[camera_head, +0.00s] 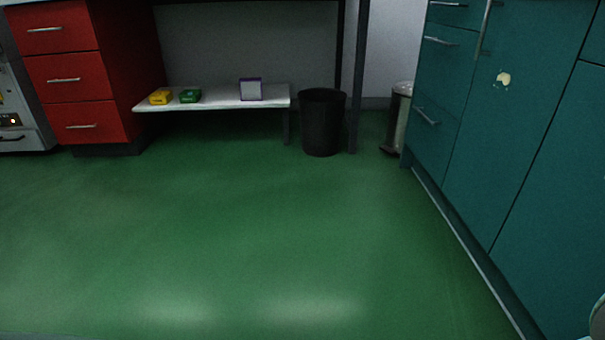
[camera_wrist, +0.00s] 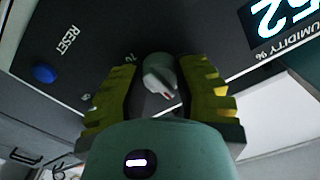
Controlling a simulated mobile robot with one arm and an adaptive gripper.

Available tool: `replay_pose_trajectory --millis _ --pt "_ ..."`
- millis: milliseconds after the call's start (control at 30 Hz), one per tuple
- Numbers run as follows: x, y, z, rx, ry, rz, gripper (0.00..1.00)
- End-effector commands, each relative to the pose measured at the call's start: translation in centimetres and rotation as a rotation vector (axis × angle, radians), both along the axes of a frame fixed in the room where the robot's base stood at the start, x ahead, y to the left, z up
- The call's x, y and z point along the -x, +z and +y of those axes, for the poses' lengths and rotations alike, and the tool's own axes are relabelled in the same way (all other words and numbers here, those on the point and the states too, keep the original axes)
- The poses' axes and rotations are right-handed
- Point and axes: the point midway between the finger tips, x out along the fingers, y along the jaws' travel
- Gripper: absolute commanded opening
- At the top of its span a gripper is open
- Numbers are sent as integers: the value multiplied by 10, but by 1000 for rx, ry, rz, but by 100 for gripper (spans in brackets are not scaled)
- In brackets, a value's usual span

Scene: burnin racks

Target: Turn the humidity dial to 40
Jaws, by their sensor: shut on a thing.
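The humidity dial (camera_wrist: 160,82) is a small grey knob with a red mark on its pointer, set on a dark control panel (camera_wrist: 105,35) in the wrist view. My gripper (camera_wrist: 162,72) has its yellow ridged fingers on either side of the knob and is shut on it. The lit humidity display (camera_wrist: 282,18) is at the upper right, tilted and cut by the picture's edge. Its digits look like a 5 and a 2, but the label appears upside down, so I cannot tell the reading surely. Most of the dial's scale is hidden by my gripper.
A blue reset button (camera_wrist: 44,74) sits left of the dial. The head view shows open green floor (camera_head: 260,230), red drawers (camera_head: 75,80), a low white shelf (camera_head: 215,98), a black bin (camera_head: 322,122) and teal cabinets (camera_head: 520,130); the dial is not in it.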

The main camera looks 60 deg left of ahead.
Motion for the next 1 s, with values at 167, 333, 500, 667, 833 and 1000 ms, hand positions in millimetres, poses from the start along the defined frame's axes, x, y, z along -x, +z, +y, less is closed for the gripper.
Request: replay_pose_trajectory --millis 167,333,500,667,833,1000 --pt "0 0 0 10 -1 6 0" --pt "0 1 0 11 -2 5 0" --pt "0 1 0 10 -2 4 42" --pt "0 1 0 9 -1 4 59" --pt "0 1 0 9 -1 3 67" --pt "1 1 0 8 -1 3 67"
